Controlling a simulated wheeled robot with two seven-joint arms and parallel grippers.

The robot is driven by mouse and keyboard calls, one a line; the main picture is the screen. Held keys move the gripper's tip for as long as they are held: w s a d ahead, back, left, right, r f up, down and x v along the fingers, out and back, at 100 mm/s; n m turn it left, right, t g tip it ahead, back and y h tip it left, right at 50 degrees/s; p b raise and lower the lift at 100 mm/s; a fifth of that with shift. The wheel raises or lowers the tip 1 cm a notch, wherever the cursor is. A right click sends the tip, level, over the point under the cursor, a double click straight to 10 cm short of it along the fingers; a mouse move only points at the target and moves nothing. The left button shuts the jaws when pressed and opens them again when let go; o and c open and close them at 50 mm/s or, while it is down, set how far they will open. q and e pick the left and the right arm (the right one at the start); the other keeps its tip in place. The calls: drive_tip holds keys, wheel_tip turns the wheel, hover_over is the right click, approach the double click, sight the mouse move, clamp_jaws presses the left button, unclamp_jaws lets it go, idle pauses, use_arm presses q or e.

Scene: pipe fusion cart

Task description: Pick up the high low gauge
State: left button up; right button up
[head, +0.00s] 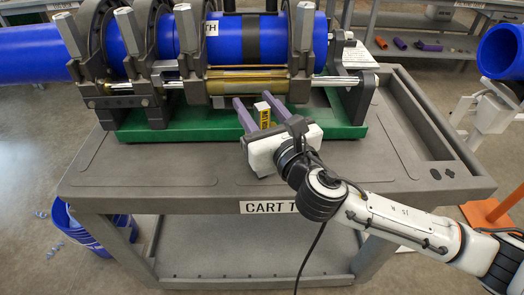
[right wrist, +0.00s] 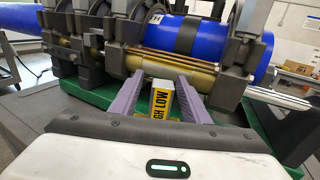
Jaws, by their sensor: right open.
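The high low gauge is a small yellow block with black lettering and a pale top (head: 264,115). It stands at the front of the green base of the fusion machine. In the right wrist view the gauge (right wrist: 161,103) reads "GH LOW" and shows between the two purple fingers. My right gripper (head: 258,112) is open, with one finger on each side of the gauge; I cannot tell whether either finger touches it. The gauge's lower part is hidden by the gripper body. My left gripper is not in view.
The fusion machine's clamps (head: 189,35) hold a blue pipe (head: 240,40) just behind the gauge, with a brass cylinder (head: 245,82) below it. The grey cart top (head: 120,165) is clear at the front left. Another blue pipe (head: 503,52) stands at the right.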

drive_tip(key=shift+w+a, duration=0.2)
drive_tip(key=shift+w, duration=0.4)
clamp_jaws()
drive_tip(key=shift+r, duration=0.1)
wheel_tip(320, 180, up, 10)
drive_tip(key=p, duration=0.1)
drive_tip(key=shift+p, duration=0.35)
